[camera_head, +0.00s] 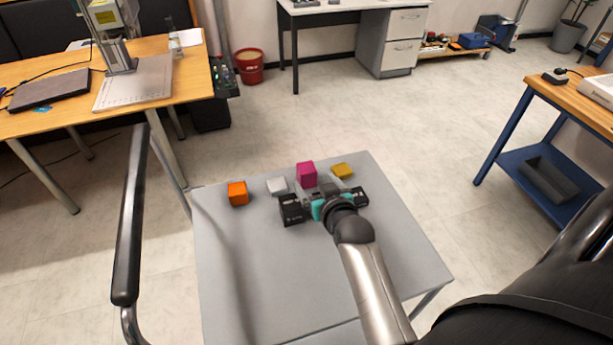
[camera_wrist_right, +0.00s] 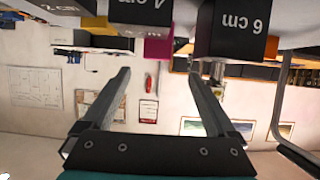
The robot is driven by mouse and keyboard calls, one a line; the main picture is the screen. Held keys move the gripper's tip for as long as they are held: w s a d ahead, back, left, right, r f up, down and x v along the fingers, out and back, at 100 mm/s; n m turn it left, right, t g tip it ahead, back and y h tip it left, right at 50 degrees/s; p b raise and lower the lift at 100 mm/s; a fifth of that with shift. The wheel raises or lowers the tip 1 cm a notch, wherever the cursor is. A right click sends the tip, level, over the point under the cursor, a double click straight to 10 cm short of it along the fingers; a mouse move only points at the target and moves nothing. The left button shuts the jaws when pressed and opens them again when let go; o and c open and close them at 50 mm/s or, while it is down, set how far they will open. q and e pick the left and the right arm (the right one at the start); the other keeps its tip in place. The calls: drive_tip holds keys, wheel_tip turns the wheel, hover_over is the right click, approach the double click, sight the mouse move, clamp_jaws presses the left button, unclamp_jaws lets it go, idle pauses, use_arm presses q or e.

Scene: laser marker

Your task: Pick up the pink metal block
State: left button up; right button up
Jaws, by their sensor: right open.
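The pink metal block (camera_head: 306,174) stands on the grey table (camera_head: 230,270), near its far edge. It lies between a white block (camera_head: 277,186) and a yellow block (camera_head: 342,171). My right gripper (camera_head: 319,193) is on the near side of the pink block, its teal body facing it. In the right wrist view, which is upside down, the right gripper (camera_wrist_right: 159,73) has its fingers apart with nothing between them. The pink block (camera_wrist_right: 158,48) shows beyond the fingers, partly hidden by a black block. My left gripper is not in view.
Black labelled blocks stand close around the gripper: a "6 cm" one (camera_wrist_right: 236,28), a "4 cm" one (camera_wrist_right: 141,12) and a "2 cm" one (camera_wrist_right: 68,6). An orange block (camera_head: 238,193) stands at the left. The near left table area is clear.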

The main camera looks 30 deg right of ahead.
sight(308, 170)
drive_tip(key=shift+x, duration=1.1)
drive_tip(key=shift+w+d+f+b, duration=0.25)
drive_tip(key=shift+w+b, duration=0.05)
drive_tip(key=shift+w, duration=0.3)
drive_tip(key=shift+b+x, duration=0.6)
drive_tip(key=shift+x, duration=1.65)
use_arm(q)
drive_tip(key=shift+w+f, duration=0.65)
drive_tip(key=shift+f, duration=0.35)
use_arm(e)
drive_tip(key=shift+d, duration=0.15)
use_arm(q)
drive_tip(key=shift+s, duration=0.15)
use_arm(e)
clamp_jaws()
drive_tip(key=shift+r, duration=0.1)
